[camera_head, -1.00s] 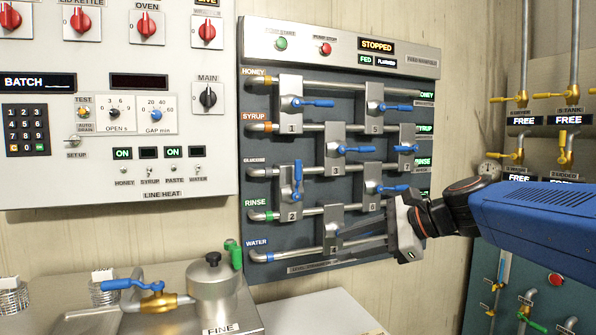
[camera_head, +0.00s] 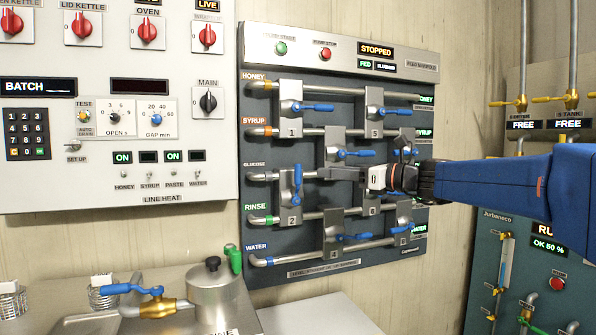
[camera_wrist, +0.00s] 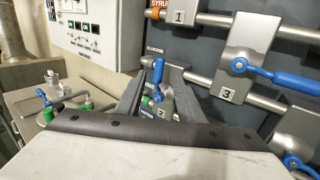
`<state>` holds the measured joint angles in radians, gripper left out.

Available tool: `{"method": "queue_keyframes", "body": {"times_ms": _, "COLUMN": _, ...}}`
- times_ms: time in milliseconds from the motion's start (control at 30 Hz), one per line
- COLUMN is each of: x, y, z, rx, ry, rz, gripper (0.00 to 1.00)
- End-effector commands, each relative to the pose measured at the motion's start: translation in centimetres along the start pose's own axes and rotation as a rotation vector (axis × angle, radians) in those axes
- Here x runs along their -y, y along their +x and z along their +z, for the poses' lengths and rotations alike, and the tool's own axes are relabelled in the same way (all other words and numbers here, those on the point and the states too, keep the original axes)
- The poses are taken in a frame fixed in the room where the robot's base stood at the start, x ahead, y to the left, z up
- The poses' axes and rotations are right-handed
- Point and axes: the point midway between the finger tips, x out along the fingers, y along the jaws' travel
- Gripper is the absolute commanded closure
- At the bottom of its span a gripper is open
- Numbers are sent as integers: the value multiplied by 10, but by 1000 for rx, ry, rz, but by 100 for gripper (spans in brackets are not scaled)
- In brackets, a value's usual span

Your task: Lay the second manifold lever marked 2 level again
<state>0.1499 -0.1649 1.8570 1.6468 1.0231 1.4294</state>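The second manifold lever (camera_head: 298,180) is a blue handle on the grey valve plate marked 2 (camera_head: 293,215). It stands upright, across its slanted pipe. My gripper (camera_head: 320,174) comes from the right, its fingertips just right of this lever at about handle height. In the wrist view the blue lever (camera_wrist: 158,72) shows between the two spread dark fingers (camera_wrist: 160,80), with the 2 label below it. My gripper is open and holds nothing. I cannot tell whether the fingertips reach past the handle; no contact is visible.
Lever 1 (camera_head: 315,107) above and lever 5 (camera_head: 400,109) lie along their pipes. Lever 3 (camera_wrist: 290,80) lies right of lever 2 in the wrist view. Lever 4 (camera_head: 352,237) is below. My arm hides part of the right column.

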Motion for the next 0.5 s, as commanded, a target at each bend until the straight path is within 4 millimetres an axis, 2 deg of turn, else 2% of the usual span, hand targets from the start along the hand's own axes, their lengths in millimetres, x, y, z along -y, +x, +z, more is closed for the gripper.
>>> {"method": "queue_keyframes", "body": {"times_ms": 500, "x": -1, "y": 88, "z": -1, "rx": -1, "ry": 0, "rz": 3, "gripper": 65}}
